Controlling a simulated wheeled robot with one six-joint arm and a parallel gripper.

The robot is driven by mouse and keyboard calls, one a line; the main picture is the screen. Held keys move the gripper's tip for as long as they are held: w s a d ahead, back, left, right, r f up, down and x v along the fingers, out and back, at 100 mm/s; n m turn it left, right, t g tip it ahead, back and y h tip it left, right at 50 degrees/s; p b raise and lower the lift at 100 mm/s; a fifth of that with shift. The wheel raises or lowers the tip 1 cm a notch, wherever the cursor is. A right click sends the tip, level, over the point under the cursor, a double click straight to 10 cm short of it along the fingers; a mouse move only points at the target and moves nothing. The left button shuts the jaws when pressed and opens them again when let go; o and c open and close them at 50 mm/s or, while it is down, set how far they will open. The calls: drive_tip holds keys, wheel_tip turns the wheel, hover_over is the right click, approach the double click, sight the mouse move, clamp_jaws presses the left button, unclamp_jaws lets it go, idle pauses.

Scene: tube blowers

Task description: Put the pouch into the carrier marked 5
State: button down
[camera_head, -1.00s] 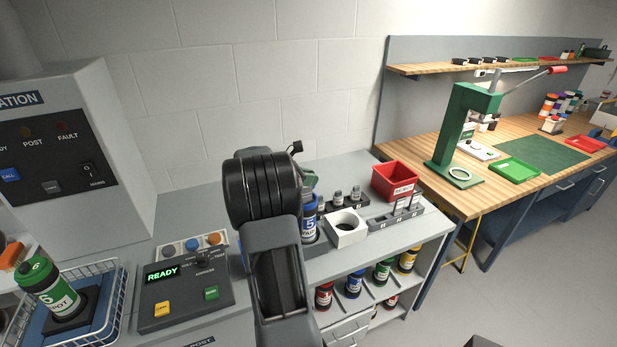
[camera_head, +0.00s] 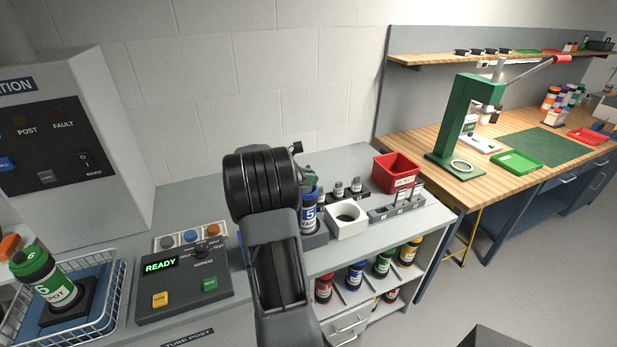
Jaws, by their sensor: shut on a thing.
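The blue carrier marked 5 (camera_head: 309,214) stands upright on the grey bench, just right of my wrist, which hides part of its left side. My black wrist and forearm fill the middle of the view. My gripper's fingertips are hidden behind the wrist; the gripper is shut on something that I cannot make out. A small grey-green shape (camera_head: 308,172) shows between the wrist and the top of carrier 5; I cannot tell whether it is part of the carrier, the gripper or a held thing. I cannot identify the pouch anywhere.
A white block with a round hole (camera_head: 346,229), a small-parts rack (camera_head: 396,209) and a red bin (camera_head: 396,175) stand right of carrier 5. The green carrier marked 6 (camera_head: 52,283) tilts in a wire basket at left, beside the control panel (camera_head: 183,288).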

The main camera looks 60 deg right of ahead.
drive_tip(key=c, duration=1)
unclamp_jaws()
drive_tip(key=b+v, duration=0.2)
drive_tip(key=v, duration=1.1)
drive_tip(key=shift+w+a+r, duration=0.15)
drive_tip(key=shift+w+a, duration=0.1)
drive_tip(key=shift+a, duration=0.05)
